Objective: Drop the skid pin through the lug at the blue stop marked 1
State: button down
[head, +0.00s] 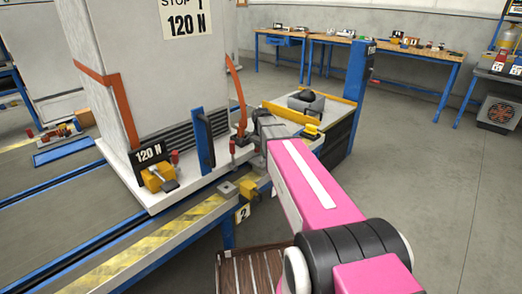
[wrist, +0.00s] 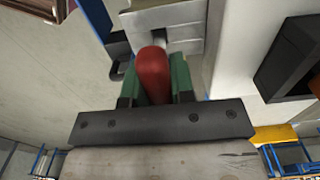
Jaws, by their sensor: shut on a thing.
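In the wrist view my gripper (wrist: 155,88) has its green-padded fingers shut on the red handle of a pin (wrist: 153,72), which I take to be the skid pin. Its pale shank points at a grey metal block (wrist: 185,20), probably the lug, and meets a dark opening there; how deep it sits I cannot tell. In the head view my gripper (head: 262,130) is at the far end of my pink arm, beside the white skid's right corner. A blue upright (head: 203,140) stands at the skid's front; its number does not show. The pin is not clear in this view.
A yellow clamp (head: 158,178) and red-topped pieces stand on the skid's front edge. A blue post (head: 358,80) stands behind; floor at right is clear.

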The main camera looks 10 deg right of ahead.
jog(key=shift+f, duration=0.9)
jog(key=c, duration=0.9)
grip_release()
jog(key=shift+r, duration=0.1)
notch_tip(320, 180, up, 11)
jog(key=shift+f, duration=0.2)
jog(key=shift+s, duration=0.1)
